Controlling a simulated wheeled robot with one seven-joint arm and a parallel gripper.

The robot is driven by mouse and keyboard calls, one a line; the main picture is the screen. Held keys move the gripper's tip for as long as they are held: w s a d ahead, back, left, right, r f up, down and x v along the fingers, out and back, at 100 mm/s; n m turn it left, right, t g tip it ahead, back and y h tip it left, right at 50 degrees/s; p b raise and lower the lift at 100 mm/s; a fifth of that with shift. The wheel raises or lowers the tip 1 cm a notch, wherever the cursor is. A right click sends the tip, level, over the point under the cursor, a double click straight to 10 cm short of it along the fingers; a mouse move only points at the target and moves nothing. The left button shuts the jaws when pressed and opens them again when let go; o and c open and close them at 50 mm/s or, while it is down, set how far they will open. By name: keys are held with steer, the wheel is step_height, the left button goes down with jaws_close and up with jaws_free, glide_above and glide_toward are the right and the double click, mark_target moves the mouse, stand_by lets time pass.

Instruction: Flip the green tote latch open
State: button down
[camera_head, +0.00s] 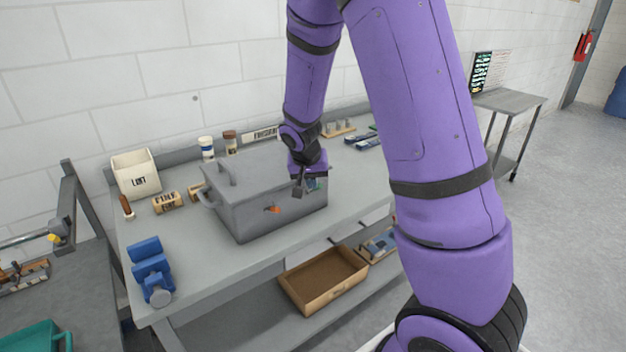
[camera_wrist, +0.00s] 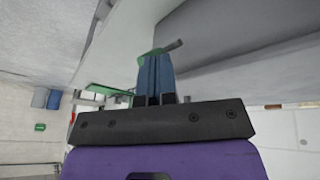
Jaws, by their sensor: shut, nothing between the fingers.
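The grey tote (camera_head: 285,215) sits on the workbench with its lid (camera_head: 260,168) down. An orange latch (camera_head: 272,210) is on its front, left of my gripper. A green latch (camera_head: 314,185) shows partly behind my gripper on the tote's right part. My gripper (camera_head: 299,190) is in front of the tote's right part, with its fingers together and empty. In the wrist view, the green latch (camera_wrist: 152,52) is at my fingertips, with a short dark bar beside it. I cannot tell if they touch.
A white bin (camera_head: 135,173), labelled blocks and bottles stand at the bench's back left. A blue device (camera_head: 151,270) is at the front left. A brown tray (camera_head: 323,279) lies on the lower shelf. The bench top left of the tote is partly clear.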

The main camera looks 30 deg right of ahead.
steer(key=shift+s+f, duration=0.1)
steer(key=shift+s, duration=0.05)
steer(key=shift+w, duration=0.2)
steer(key=shift+w+a+f, duration=0.1)
steer(key=shift+w+f, duration=0.05)
steer(key=shift+w, duration=0.25)
